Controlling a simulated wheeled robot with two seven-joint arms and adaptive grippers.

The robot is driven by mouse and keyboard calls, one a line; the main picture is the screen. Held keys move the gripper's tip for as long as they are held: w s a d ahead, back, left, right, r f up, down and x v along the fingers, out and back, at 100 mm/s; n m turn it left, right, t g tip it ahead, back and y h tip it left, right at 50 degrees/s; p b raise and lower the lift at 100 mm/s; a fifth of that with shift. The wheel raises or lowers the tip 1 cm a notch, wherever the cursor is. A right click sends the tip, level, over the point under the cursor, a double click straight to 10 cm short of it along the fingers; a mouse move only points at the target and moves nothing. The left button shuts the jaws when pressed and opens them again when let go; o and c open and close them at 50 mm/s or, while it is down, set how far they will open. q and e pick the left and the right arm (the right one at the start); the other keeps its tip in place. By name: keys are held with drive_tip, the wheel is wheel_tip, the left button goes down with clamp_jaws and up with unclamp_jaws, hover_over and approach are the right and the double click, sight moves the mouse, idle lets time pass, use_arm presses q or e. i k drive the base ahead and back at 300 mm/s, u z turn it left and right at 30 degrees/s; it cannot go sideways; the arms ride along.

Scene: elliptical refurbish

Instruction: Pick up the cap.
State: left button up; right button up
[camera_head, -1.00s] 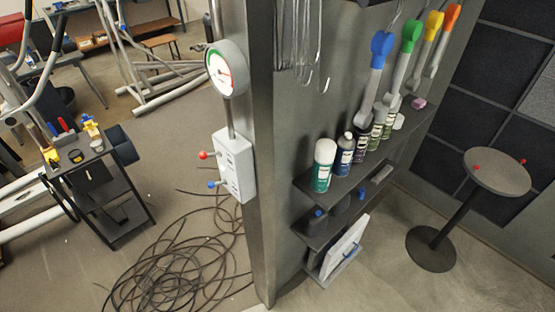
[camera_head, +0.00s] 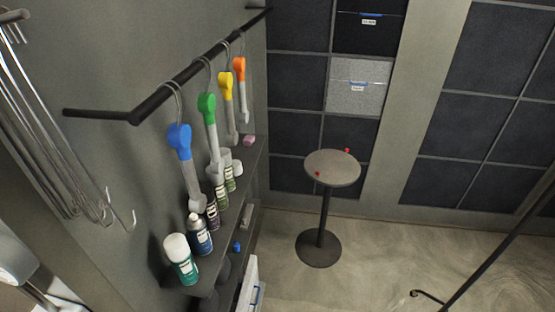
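No item is clearly recognisable as the cap. Two small red objects lie on the round grey table: one near its front-left edge (camera_head: 318,174) and one at its back-right edge (camera_head: 347,151). They are too small to identify. A white rounded piece (camera_head: 237,168) sits on the wall shelf behind the spray cans, and it may be a lid. Neither of my grippers is in view.
The round table (camera_head: 333,180) stands on one post with a disc base. Left of it, a shelf holds several cans (camera_head: 180,258) below hanging coloured-handled tools (camera_head: 180,140). Wire hooks hang at left. A thin dark rod (camera_head: 490,255) crosses the lower right.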

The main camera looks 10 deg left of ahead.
sight(238, 170)
drive_tip(key=z, duration=0.15)
drive_tip(key=i, duration=1.3)
drive_tip(key=u, duration=0.85)
